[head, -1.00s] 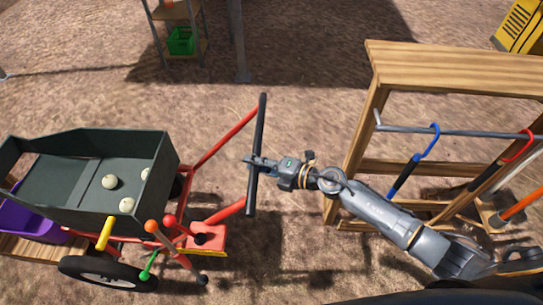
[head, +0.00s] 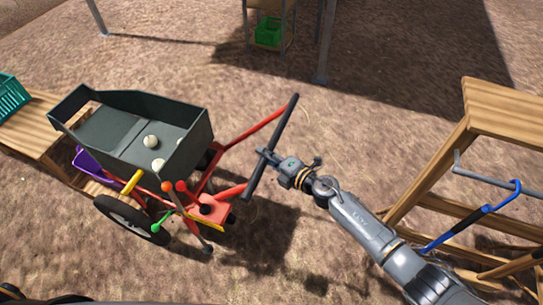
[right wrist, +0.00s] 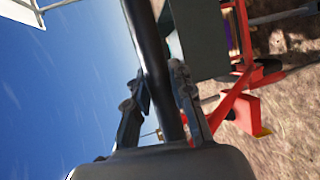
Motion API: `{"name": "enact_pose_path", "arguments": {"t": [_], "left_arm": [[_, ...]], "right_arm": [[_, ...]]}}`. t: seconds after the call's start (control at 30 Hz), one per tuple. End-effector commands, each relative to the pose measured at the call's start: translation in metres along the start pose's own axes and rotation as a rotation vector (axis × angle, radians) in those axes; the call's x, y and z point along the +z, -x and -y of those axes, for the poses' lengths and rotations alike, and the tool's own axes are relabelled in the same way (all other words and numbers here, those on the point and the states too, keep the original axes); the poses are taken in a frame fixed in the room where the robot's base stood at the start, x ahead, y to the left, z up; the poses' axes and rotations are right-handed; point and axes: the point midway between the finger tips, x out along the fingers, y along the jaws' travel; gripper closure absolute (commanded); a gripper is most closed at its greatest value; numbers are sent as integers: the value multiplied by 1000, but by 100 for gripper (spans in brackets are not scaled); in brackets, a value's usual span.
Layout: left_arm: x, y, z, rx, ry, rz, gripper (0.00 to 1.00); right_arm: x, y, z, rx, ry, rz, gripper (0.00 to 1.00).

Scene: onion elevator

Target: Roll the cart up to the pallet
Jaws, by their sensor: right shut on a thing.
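The cart (head: 188,150) is on the left of the head view, with a dark green-grey tub holding white onions, a red frame and a black wheel. Its black handle bar (head: 281,122) is at its right end. My right gripper (head: 266,158) is shut on the bar; in the right wrist view, its fingers (right wrist: 160,100) sit on both sides of the bar. A slatted wooden platform, apparently the pallet (head: 35,128), is at the far left, beside and partly behind the cart. I cannot tell whether they touch. My left gripper is not in view.
A teal crate (head: 10,95) stands on the wood at the left edge, and a purple crate (head: 92,165) is partly hidden by the cart. A wooden rack (head: 435,185) with a blue-handled tool (head: 470,228) is at right. Open dirt lies behind the cart.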

Motion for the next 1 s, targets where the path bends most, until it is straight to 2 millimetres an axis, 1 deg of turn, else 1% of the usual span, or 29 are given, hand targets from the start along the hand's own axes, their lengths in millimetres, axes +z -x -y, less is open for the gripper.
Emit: {"name": "enact_pose_path", "arguments": {"t": [0.2, 0.37, 0.4, 0.47, 0.5, 0.83, 0.93, 1.0], "left_arm": [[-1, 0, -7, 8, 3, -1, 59], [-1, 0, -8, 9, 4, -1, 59], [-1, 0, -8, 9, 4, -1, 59], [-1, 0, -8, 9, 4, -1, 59], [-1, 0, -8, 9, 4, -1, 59], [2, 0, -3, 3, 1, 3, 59], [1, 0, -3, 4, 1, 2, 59], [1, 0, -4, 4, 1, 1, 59]], "right_arm": [[-2, -2, -2, 4, -1, -2, 100], [-2, -2, -3, 5, -2, -2, 100], [-2, -2, -3, 5, -1, -2, 70], [-2, -2, -3, 4, -1, -2, 58], [-2, -2, -2, 4, -1, -2, 54], [0, 0, -1, 2, 1, 0, 54], [1, 8, 0, 0, 4, 1, 54], [1, 18, 0, 0, 6, 1, 54]]}}
